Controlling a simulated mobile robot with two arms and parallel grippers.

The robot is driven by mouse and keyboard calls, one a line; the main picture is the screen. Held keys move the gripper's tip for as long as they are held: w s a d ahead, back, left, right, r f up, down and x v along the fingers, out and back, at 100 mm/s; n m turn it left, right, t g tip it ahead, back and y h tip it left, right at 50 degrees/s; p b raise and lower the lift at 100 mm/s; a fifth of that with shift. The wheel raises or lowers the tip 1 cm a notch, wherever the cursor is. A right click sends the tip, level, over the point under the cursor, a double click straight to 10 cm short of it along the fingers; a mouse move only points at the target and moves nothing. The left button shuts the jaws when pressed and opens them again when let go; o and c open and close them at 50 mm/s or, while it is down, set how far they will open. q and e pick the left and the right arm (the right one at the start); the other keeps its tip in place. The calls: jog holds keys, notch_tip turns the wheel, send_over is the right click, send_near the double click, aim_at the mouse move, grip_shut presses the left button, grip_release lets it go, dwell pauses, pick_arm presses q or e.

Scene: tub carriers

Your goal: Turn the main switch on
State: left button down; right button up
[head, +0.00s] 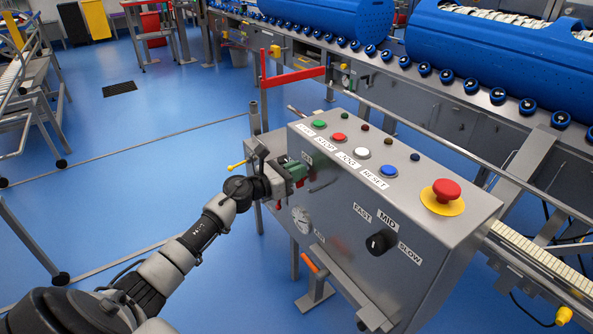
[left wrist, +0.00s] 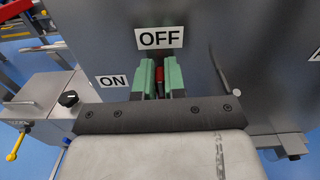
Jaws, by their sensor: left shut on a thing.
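The control box (head: 345,215) stands in the middle of the head view. My left gripper (head: 294,172) is at the left part of its front face. In the left wrist view its green fingers (left wrist: 160,80) are shut on the red handle of the main switch (left wrist: 160,75). The handle lies just below the OFF label (left wrist: 160,38). The ON label (left wrist: 111,81) is to the left of the fingers. The fingers hide most of the switch. My right gripper is not in view.
The box top carries green, red, white and blue buttons and a red emergency stop (head: 446,190). A black speed knob (head: 380,242) is on the front face. A roller conveyor with blue tubs (head: 325,15) runs behind. Blue floor (head: 130,150) is open to the left.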

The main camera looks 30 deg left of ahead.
pick_arm(q)
jog(key=shift+a+n, duration=0.1)
jog(key=shift+n, duration=0.5)
jog(key=shift+w+a+f+n, duration=0.1)
jog(key=shift+n, duration=0.3)
jog(key=shift+w+a+f+n+p, duration=0.1)
jog(key=shift+a+f+n+p, duration=0.4)
jog(key=shift+n, duration=2.05)
jog(key=shift+w+a+f+n+p, duration=0.15)
jog(key=shift+f+n+p, duration=0.65)
jog(key=shift+n, duration=1.7)
jog(key=shift+w+a+f+n+p, duration=0.1)
jog(key=shift+a+f+n+p, duration=0.15)
jog(key=shift+n+p, duration=1.55)
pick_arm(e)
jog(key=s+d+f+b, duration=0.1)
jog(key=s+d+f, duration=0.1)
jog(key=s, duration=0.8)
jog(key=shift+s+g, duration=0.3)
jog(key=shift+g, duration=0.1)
pick_arm(q)
jog(key=shift+n, duration=0.95)
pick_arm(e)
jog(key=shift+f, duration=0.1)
pick_arm(q)
jog(key=c, duration=1.2)
grip_release()
jog(key=shift+r, duration=0.15)
